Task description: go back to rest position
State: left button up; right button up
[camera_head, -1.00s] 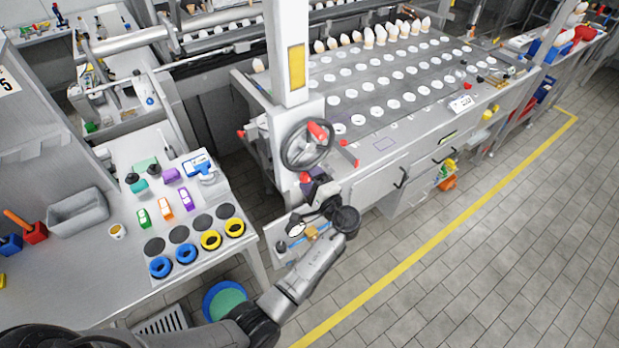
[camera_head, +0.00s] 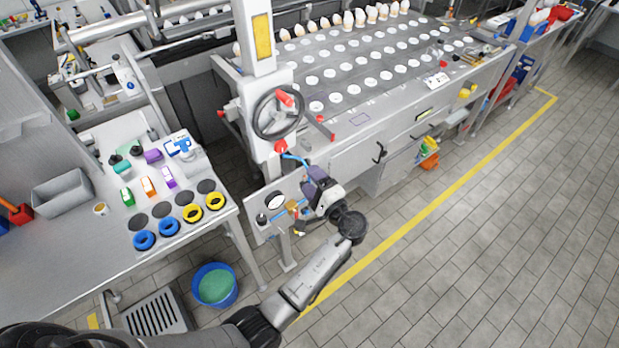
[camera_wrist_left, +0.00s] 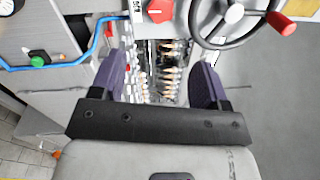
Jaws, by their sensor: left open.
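My left gripper (camera_head: 318,180) is in the head view, at the end of the arm that rises from the bottom edge. It is in front of the machine's near corner, below the handwheel. In the left wrist view its two purple fingers (camera_wrist_left: 160,78) stand wide apart with nothing between them. My right gripper shows in neither view.
The worktable (camera_head: 60,270) with yellow and blue rings is at left. A blue bucket (camera_head: 214,286) stands on the floor. Tiled floor at right is clear.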

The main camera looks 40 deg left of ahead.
pick_arm(q)
jog(key=shift+a, duration=0.2)
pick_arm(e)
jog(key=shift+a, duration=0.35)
pick_arm(q)
jog(key=s+d+n+t+h, duration=0.4)
jog(key=s+d+h, duration=0.65)
jog(key=h, duration=0.75)
jog(key=s+f+m+g, duration=0.1)
jog(key=s+f+g, duration=0.35)
jog(key=s, duration=0.85)
jog(key=s+f+g, duration=0.1)
jog(key=s+f, duration=0.7)
jog(key=s, duration=0.4)
notch_tip(320, 180, up, 24)
jog(key=p, duration=2.3)
jog(key=shift+w+a+r+h+p, duration=0.2)
jog(key=shift+w+h+p, duration=0.1)
jog(key=shift+w+p, duration=0.1)
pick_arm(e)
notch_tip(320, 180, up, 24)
